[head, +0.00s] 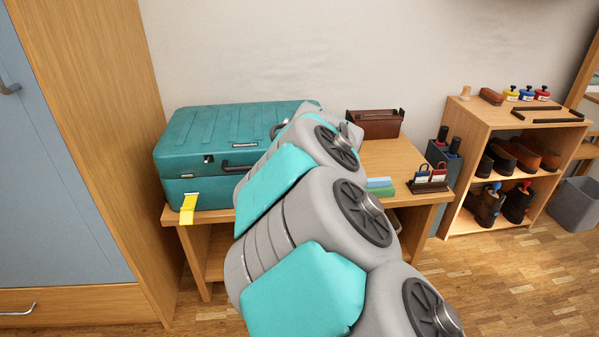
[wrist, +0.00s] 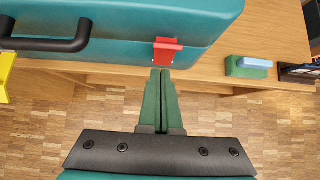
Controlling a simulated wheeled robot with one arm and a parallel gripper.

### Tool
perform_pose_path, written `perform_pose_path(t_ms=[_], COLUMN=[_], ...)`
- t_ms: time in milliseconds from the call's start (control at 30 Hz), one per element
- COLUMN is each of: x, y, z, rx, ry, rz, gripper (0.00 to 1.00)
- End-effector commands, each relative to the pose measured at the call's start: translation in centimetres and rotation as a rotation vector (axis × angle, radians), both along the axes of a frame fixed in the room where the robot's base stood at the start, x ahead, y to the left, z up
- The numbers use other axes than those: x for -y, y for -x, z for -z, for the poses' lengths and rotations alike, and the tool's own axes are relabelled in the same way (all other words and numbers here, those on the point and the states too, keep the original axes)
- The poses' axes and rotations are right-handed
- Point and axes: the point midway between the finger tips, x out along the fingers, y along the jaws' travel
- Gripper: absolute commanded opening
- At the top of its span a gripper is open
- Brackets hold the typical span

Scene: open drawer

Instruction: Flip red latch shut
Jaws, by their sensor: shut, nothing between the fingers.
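A teal hard case (head: 210,140) stands with its lid down on a wooden table. In the wrist view the case (wrist: 125,55) fills the upper left, and its red latch (wrist: 166,50) is on the front face near the right end. The latch's upper part sticks out from the case. My gripper (wrist: 161,72) is shut and empty, its green fingertips just below the latch; I cannot tell whether they touch it. In the head view my arm hides the red latch and my gripper. A yellow latch (head: 188,208) hangs at the case's left front; it shows at the wrist view's left edge (wrist: 6,75).
The case's black handle (wrist: 45,35) sticks out left of the red latch. Green and blue blocks (wrist: 247,67) lie on the table to the right. A brown box (head: 375,124) and a small card rack (head: 428,180) are also on the table. A shoe shelf (head: 515,155) stands farther right.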

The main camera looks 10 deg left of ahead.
Motion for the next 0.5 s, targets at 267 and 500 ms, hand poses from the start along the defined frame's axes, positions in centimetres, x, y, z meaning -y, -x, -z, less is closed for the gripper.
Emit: perform_pose_path(t_ms=[267, 500], x=[0.0, 0.0], y=[0.0, 0.0], z=[-0.3, -1.5], rx=[0.001, 0.002], ry=[-0.001, 0.000], rz=[0.001, 0.001], gripper=[0.00, 0.00])
